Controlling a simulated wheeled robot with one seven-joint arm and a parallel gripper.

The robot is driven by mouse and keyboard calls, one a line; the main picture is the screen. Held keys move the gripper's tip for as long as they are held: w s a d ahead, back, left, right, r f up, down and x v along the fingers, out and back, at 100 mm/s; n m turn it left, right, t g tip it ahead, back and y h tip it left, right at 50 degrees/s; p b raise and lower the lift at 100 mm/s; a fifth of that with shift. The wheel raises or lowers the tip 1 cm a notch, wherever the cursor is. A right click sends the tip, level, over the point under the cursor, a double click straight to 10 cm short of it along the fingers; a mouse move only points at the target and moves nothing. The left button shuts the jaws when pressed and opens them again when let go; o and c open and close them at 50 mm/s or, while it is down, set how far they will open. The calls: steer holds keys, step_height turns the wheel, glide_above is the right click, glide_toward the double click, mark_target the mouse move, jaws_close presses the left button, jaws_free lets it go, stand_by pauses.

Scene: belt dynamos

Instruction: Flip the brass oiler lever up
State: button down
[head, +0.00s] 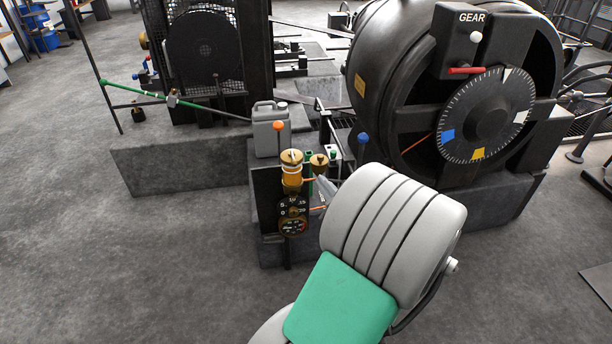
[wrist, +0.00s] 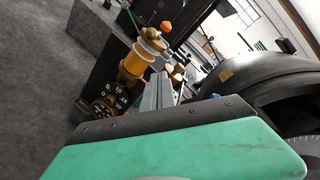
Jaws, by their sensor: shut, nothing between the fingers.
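The oiler (head: 291,175), an amber glass cylinder with brass caps, stands on the dark front panel in the head view. A small dial with numbers is below it. In the wrist view the oiler (wrist: 136,62) looks tilted, left of my fingers. I cannot clearly make out its lever. My gripper (head: 325,188) is mostly hidden behind my own wrist in the head view; its grey fingers are just right of the oiler. In the wrist view my gripper (wrist: 160,90) is shut and empty, close beside the oiler; I cannot tell whether they touch.
A second brass cup (head: 319,163) is right of the oiler. An orange knob (head: 278,127) and a blue knob (head: 363,138) stand nearby. A grey can (head: 270,135) is behind. A large black machine with a dial (head: 487,115) is at right. Floor at left is clear.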

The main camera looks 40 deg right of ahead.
mark_target(299, 161)
steer(key=w, duration=0.1)
steer(key=w+r, duration=0.1)
steer(key=w, duration=0.1)
steer(key=w+a, duration=0.1)
steer(key=w, duration=0.1)
steer(key=shift+w+a+r, duration=0.1)
steer(key=shift+w+r, duration=0.05)
steer(key=shift+r, duration=0.25)
steer(key=shift+r, duration=0.15)
steer(key=shift+r+p, duration=0.2)
steer(key=shift+p, duration=0.85)
